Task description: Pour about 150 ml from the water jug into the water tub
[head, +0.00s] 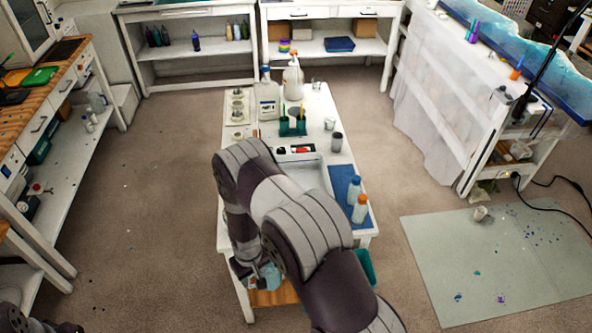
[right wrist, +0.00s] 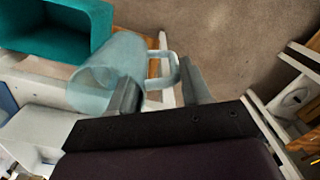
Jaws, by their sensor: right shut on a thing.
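The water jug (right wrist: 104,72) is clear, pale blue and has a loop handle. My right gripper (right wrist: 160,86) is shut on the handle. In the head view the jug (head: 269,276) shows low at the front left of the cart, partly hidden by my right arm. A teal open-topped tub (right wrist: 62,32), which looks like the water tub, is beside the jug in the wrist view. In the head view only a strip of the tub (head: 366,266) shows past my arm. I cannot make out any water level or stream. My left gripper is out of view.
The white cart (head: 312,107) carries bottles, cups and a tray. A grey floor sheet (head: 470,262) lies to the right.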

